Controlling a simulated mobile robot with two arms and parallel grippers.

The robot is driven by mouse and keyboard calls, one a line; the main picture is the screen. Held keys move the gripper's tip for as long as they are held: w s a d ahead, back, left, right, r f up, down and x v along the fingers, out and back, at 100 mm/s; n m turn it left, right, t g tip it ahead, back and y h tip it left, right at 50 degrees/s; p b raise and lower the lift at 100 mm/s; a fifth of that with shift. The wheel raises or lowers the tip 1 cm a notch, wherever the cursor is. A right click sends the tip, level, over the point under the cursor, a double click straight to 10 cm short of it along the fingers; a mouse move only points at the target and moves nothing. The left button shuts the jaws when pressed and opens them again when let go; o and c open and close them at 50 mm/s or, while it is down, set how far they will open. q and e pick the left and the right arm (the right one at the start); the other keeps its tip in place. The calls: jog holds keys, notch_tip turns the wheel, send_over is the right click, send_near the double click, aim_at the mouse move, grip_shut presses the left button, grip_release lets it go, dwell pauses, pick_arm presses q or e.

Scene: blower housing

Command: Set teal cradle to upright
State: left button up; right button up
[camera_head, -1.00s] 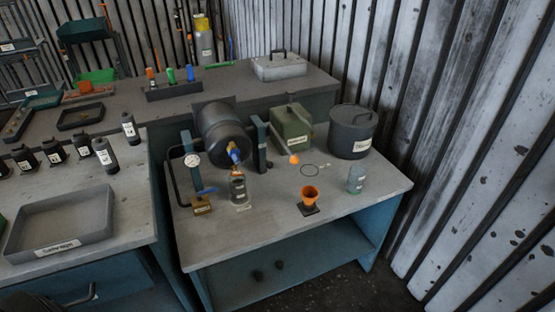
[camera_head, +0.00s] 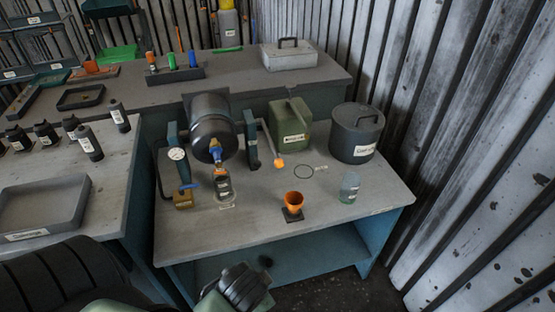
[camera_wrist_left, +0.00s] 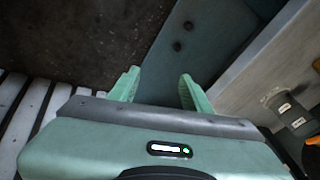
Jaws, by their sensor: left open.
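A dark drum (camera_head: 210,128) hangs between teal posts of the cradle (camera_head: 252,138) on the right-hand table. The drum is tilted, its front end toward me, with a blue and yellow valve (camera_head: 216,152) low on it. A grey lever with an orange knob (camera_head: 280,161) sticks out to the right of the right post. A small bottle (camera_head: 223,188) stands below the valve. My left gripper (camera_wrist_left: 160,89) is open and empty in the left wrist view, over the floor and lower shelf. In the head view its arm shows at the bottom, the fingertips not visible. The right gripper is out of view.
A pressure gauge (camera_head: 177,154) sits by the left post. A green canister (camera_head: 290,122), a dark lidded pot (camera_head: 356,132), an orange funnel cup (camera_head: 293,201) and a glass jar (camera_head: 349,187) share the table.

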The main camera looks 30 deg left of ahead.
pick_arm(q)
jog(key=w+a+r+m+t+y, duration=0.1)
jog(key=w+a+r+m+y, duration=0.25)
jog(key=w+a, duration=0.3)
jog(key=m+t+y, duration=0.7)
jog(key=m+y, duration=0.1)
jog(key=m, duration=0.8)
send_near(281, 167)
jog(key=x, duration=0.5)
jog(key=shift+w+a+r, duration=0.15)
jog(key=shift+w, duration=0.05)
jog(key=p+x, duration=0.1)
jog(key=x, duration=0.5)
jog(key=shift+a, duration=0.15)
jog(key=shift+w+a, duration=0.3)
jog(key=shift+a, duration=0.15)
grip_shut()
